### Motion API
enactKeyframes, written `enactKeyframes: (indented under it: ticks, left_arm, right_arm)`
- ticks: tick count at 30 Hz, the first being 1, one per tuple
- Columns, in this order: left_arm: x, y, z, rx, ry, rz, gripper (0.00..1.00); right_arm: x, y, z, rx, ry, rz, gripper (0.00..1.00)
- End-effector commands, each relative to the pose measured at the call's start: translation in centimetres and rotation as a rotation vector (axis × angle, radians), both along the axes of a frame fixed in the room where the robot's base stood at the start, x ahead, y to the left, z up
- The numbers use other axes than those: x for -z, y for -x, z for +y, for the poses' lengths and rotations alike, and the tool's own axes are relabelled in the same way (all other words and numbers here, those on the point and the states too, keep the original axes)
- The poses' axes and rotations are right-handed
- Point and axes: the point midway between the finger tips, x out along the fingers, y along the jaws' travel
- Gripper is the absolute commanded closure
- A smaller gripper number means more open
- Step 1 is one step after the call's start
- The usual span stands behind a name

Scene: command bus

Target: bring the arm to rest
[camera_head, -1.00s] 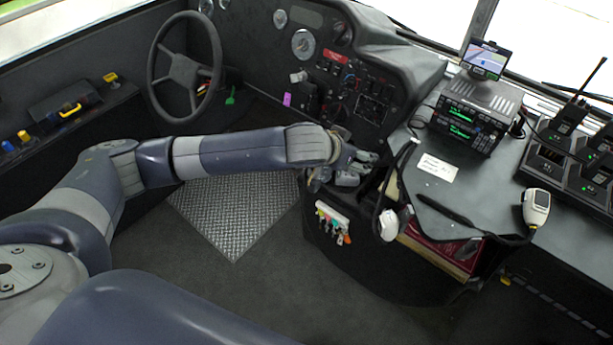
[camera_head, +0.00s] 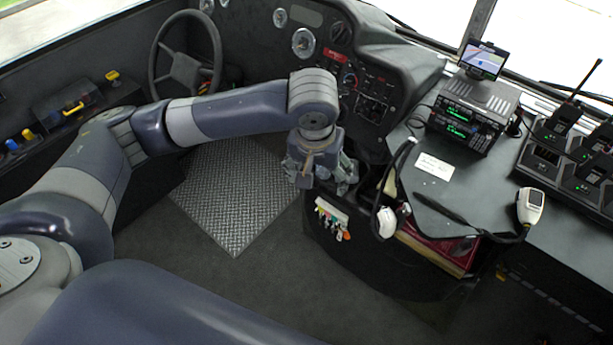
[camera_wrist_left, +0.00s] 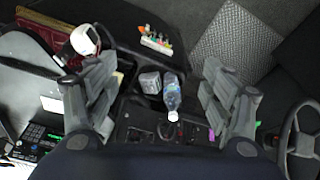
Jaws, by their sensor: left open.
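My left arm (camera_head: 235,112) reaches in from the left in the head view and bends downward at the wrist. My left gripper (camera_head: 335,182) hangs beside the dashboard, above the front of the console. In the left wrist view the left gripper (camera_wrist_left: 158,100) has its two fingers wide apart with nothing between them. Beyond the fingers, a clear bottle (camera_wrist_left: 172,92) and a grey cup-like item (camera_wrist_left: 150,82) sit in the console recess, apart from the fingers. My right gripper is in neither view.
A steering wheel (camera_head: 185,66) stands at the left. The console on the right holds a radio (camera_head: 468,120), a small screen (camera_head: 483,60), a white hand microphone (camera_head: 530,206) and a charger rack (camera_head: 570,160). Coloured keys (camera_head: 332,218) hang on the console front. The floor (camera_head: 260,270) is clear.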

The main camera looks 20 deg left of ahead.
Motion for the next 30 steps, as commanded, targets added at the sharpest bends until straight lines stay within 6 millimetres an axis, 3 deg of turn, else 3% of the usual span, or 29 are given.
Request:
enactKeyframes:
  ticks: [9, 19, 23, 27, 30]
  left_arm:
    - [-1.3, 3.2, 1.2, 0.002, 0.004, 0.078, 0.25]
    - [-0.8, 2.7, 0.6, 0.002, 0.031, 0.081, 0.25]
    - [1.8, -0.2, -1.3, -0.001, 0.129, 0.057, 0.25]
    - [7.1, -5.1, -3.0, -0.021, 0.254, -0.008, 0.25]
    - [12.0, -7.7, -2.8, -0.041, 0.303, -0.062, 0.25]
  right_arm:
    - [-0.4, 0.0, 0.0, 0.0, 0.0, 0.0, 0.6]
    - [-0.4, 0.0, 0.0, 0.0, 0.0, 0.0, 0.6]
    - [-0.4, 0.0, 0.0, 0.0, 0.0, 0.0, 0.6]
    - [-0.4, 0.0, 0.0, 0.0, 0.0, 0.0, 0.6]
    - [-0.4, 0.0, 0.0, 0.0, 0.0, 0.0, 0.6]
